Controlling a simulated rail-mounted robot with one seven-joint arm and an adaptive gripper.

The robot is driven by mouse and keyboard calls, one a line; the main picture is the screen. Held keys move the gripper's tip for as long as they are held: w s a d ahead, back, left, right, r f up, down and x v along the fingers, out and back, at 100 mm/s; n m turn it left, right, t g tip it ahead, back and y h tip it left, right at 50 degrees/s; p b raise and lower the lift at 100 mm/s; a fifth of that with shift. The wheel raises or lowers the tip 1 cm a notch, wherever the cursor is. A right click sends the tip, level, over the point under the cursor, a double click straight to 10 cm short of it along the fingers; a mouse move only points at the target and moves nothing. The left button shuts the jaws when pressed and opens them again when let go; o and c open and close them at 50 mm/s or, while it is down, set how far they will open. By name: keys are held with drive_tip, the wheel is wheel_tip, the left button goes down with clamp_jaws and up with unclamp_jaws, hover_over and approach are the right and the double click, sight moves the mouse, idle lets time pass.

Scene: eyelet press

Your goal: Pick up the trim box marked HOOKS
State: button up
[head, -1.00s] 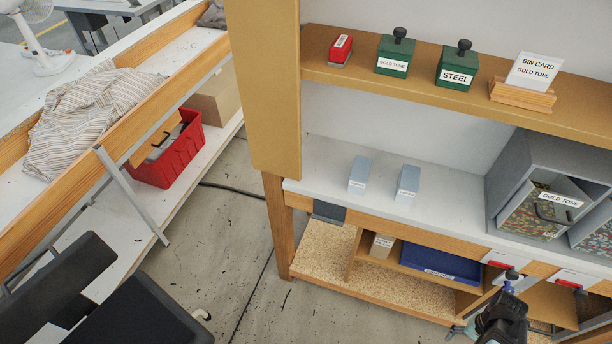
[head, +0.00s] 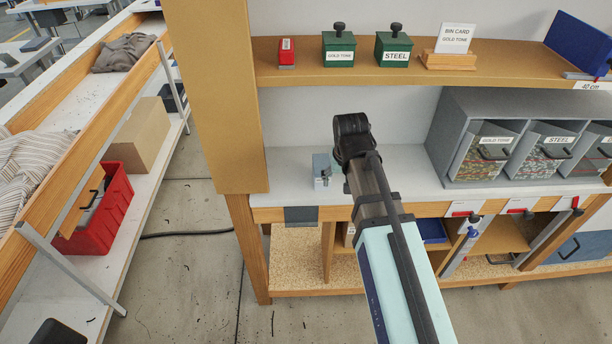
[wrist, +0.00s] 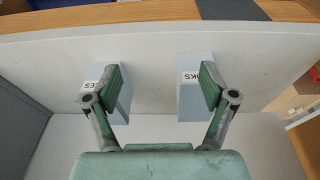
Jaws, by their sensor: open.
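The trim box marked HOOKS is a small pale blue-grey box (wrist: 190,92) at the right in the wrist view; only "OKS" of its label shows. In the head view it appears as the pale box (head: 320,161) on the white worktop. A like box (wrist: 122,100), its label ending in "ES", stands at the left in the wrist view. My gripper (wrist: 160,88) is open and empty. Its right finger overlaps the HOOKS box in the picture, its left finger the other box, with bare worktop between. Whether the fingers touch either box I cannot tell. In the head view my arm hides most of this area.
A grey rack with marked bins (head: 480,155) stands right of my arm on the worktop (head: 285,180). A shelf (head: 300,75) above carries green boxes, a small red box and a bin card (head: 455,40). A wooden post (head: 215,100) stands at the left.

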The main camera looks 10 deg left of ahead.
drive_tip(key=t, duration=0.2)
approach(322, 164)
drive_tip(key=shift+y, duration=0.3)
drive_tip(key=x, duration=0.2)
drive_tip(key=p+x, duration=0.1)
drive_tip(key=x, duration=0.1)
drive_tip(key=d+x, duration=0.1)
drive_tip(key=shift+w+f, duration=0.1)
drive_tip(key=shift+f, duration=0.3)
drive_tip(key=shift+a+p+x, duration=0.1)
drive_tip(key=shift+p+x, duration=0.45)
drive_tip(key=shift+x, duration=0.35)
drive_tip(key=shift+a+p+x, duration=0.15)
drive_tip(key=shift+p+x, duration=0.35)
drive_tip(key=shift+x, duration=1.15)
drive_tip(key=c, duration=1.3)
